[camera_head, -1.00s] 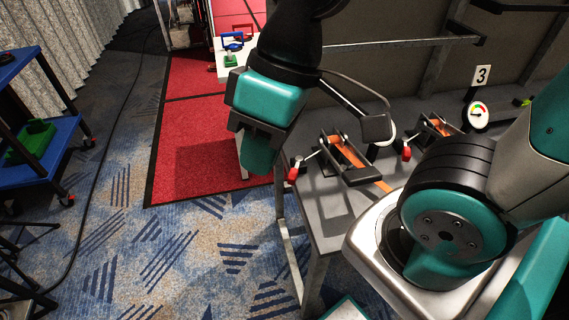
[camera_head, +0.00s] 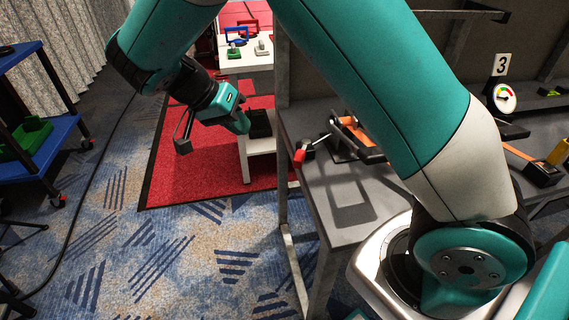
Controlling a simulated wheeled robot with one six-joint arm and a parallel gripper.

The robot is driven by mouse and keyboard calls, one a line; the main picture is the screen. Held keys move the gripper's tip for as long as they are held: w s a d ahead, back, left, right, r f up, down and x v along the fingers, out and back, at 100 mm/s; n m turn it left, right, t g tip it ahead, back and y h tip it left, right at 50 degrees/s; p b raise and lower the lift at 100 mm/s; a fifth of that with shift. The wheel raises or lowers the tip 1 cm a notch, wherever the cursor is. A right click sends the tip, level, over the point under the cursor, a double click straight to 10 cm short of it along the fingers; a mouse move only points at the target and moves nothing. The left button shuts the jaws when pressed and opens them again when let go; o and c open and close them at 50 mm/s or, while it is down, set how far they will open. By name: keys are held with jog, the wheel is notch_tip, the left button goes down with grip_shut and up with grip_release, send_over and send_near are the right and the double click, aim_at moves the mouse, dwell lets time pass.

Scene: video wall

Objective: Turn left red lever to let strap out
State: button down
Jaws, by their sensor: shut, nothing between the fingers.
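The left red lever (camera_head: 300,156) sticks out at the left edge of the grey table (camera_head: 345,215), on a thin metal rod. The rod runs to a black ratchet frame (camera_head: 341,141) with orange strap (camera_head: 357,137) in it. My upper arm hides the right part of this device and the second lever. My gripper (camera_head: 260,123) is left of the red lever and well apart from it, past the table's left edge. It is small and dark at the end of my teal wrist; its fingers are hard to make out. It is shut and empty.
A gauge (camera_head: 504,98) under a "3" sign (camera_head: 502,65), another orange strap (camera_head: 518,152) and a yellow object (camera_head: 559,152) are at the right. A white table (camera_head: 245,64) stands behind my wrist. A blue cart (camera_head: 45,148) is at the left. The floor between is free.

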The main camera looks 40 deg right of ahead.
aim_at(302, 151)
jog(key=shift+f, duration=0.1)
jog(key=shift+d+f, duration=0.1)
jog(key=s+d+f+b, duration=0.1)
jog(key=s+d+f, duration=0.3)
jog(key=d+f, duration=0.3)
jog(key=shift+s+d+f, duration=0.3)
jog(key=shift+d+f, duration=0.1)
jog(key=shift+d, duration=0.2)
